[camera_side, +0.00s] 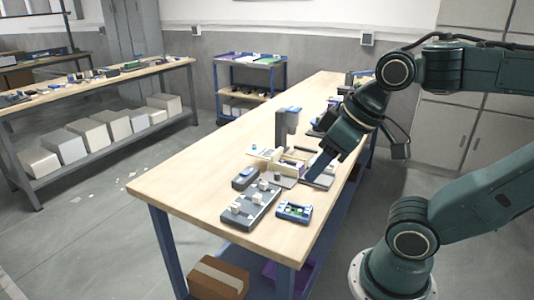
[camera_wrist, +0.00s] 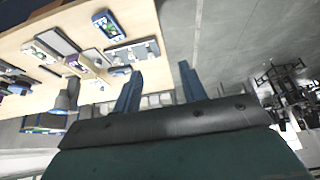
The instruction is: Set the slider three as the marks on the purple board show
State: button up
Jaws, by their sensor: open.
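A grey slider panel (camera_side: 250,203) with several pale knobs lies on the near part of the workbench; it also shows in the wrist view (camera_wrist: 133,50). A small blue-purple rimmed board (camera_side: 294,212) with green and white marks lies just right of it, and shows in the wrist view (camera_wrist: 107,26). Its marks are too small to read, and I cannot tell surely that it is the purple board. My gripper (camera_side: 320,170) is over the bench beyond both, apart from the slider panel. In the wrist view my gripper (camera_wrist: 158,76) has its blue fingers apart with nothing between them.
A dark grey box (camera_side: 245,178) sits just behind the slider panel. A cream device (camera_side: 287,165) and an upright grey column (camera_side: 287,128) stand close to my gripper. The bench's near left part (camera_side: 178,183) is bare. More objects lie at the far end.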

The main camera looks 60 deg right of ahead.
jog(key=shift+w, duration=0.1)
jog(key=g, duration=0.6)
send_over(263, 182)
notch_tip(263, 182, down, 8)
jog(key=shift+f, duration=0.15)
notch_tip(263, 182, down, 14)
jog(key=shift+r, duration=0.1)
dwell(0.7)
jog(key=shift+c, duration=0.2)
grip_shut()
